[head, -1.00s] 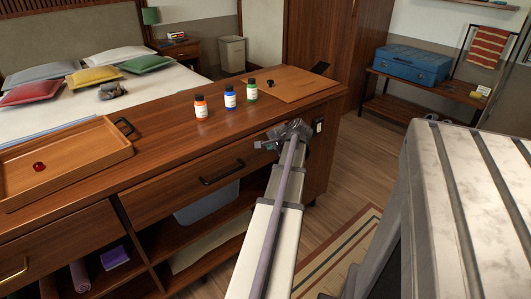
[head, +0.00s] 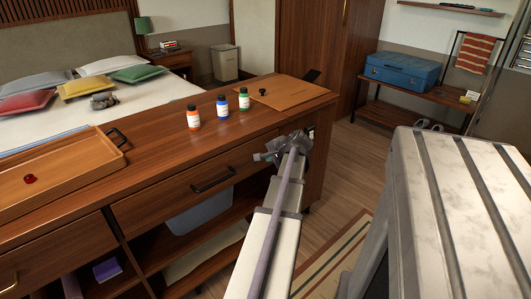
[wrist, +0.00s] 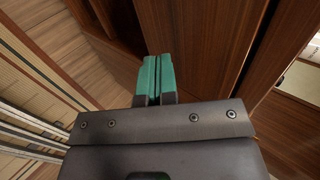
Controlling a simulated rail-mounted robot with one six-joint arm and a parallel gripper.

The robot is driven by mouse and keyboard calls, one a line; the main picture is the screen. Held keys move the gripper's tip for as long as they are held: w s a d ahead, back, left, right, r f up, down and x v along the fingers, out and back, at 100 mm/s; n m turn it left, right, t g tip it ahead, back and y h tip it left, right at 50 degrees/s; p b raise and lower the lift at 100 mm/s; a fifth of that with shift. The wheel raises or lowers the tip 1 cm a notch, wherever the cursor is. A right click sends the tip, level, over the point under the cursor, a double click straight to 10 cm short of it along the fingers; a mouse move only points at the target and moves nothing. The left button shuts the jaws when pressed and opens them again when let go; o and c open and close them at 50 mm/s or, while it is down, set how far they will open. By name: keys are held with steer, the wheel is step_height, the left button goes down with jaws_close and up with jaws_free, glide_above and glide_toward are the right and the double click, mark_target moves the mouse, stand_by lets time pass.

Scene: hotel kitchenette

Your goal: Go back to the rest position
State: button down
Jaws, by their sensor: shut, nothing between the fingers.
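My gripper (head: 270,156) is at the end of my outstretched arm, in front of the wooden counter's right part in the head view. In the wrist view my gripper (wrist: 154,62) shows two green fingers pressed together with nothing between them. Brown wood panels lie beyond the fingertips there. The fingers themselves are too small to read clearly in the head view.
The counter (head: 150,165) holds orange, blue and green-labelled bottles (head: 222,106), a tan board (head: 297,92) and a wooden tray (head: 70,192) with a red item. A drawer handle (head: 212,181) sticks out near my arm. Open floor (head: 358,160) lies right of the counter.

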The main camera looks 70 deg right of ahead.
steer(key=p+v, duration=0.4)
steer(key=v, duration=0.5)
steer(key=shift+r+p, duration=0.2)
steer(key=shift+p, duration=0.15)
steer(key=shift+s+a, duration=0.1)
